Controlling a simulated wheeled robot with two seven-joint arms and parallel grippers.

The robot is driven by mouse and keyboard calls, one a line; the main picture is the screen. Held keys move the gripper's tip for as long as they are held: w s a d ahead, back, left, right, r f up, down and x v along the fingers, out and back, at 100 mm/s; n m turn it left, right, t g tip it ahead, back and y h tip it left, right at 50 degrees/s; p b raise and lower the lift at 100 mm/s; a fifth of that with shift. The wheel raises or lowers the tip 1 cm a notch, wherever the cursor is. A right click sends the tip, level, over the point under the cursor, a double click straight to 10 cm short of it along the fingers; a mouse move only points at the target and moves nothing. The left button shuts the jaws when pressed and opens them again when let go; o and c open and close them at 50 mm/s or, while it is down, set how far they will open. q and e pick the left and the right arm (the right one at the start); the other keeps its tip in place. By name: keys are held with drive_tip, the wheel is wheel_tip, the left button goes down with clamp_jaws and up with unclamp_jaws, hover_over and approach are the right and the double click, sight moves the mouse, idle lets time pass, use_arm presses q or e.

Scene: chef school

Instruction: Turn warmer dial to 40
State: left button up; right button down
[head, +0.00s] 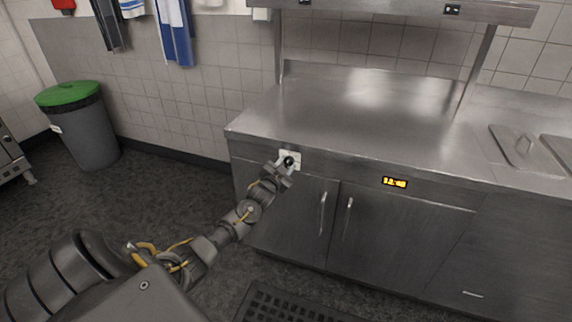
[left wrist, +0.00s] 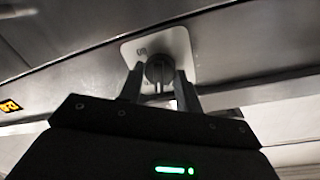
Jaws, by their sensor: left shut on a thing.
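The black warmer dial (head: 289,161) sits on a pale plate on the front panel of the steel warmer cabinet (head: 400,210), near its left end. My left gripper (head: 284,166) is at the dial. In the left wrist view its two fingers (left wrist: 160,88) stand on either side of the round dial (left wrist: 158,70), shut on it. The dial's markings are too small to read. An orange lit display (head: 395,182) is on the same panel to the right; its digits are not clear. It also shows at the left edge of the left wrist view (left wrist: 9,106). My right gripper is not in view.
The steel worktop (head: 360,105) above the dial is clear. Cabinet door handles (head: 322,212) stick out below the panel. A black floor mat (head: 290,305) lies in front. A grey bin with a green lid (head: 68,94) stands at the left wall.

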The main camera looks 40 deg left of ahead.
use_arm(q)
drive_tip(key=m+p, duration=0.1)
drive_tip(key=m, duration=0.1)
drive_tip(key=shift+r+m, duration=0.15)
drive_tip(key=shift+m, duration=0.25)
drive_tip(key=m+p, duration=0.1)
drive_tip(key=m, duration=0.2)
drive_tip(key=shift+d, duration=0.1)
drive_tip(key=shift+m, duration=0.3)
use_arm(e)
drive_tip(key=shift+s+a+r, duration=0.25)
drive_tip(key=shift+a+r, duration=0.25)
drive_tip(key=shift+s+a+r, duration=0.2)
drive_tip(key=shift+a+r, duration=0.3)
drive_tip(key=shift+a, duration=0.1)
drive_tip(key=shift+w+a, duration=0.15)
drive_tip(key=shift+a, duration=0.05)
use_arm(q)
drive_tip(key=o, duration=1)
drive_tip(key=shift+w, duration=0.1)
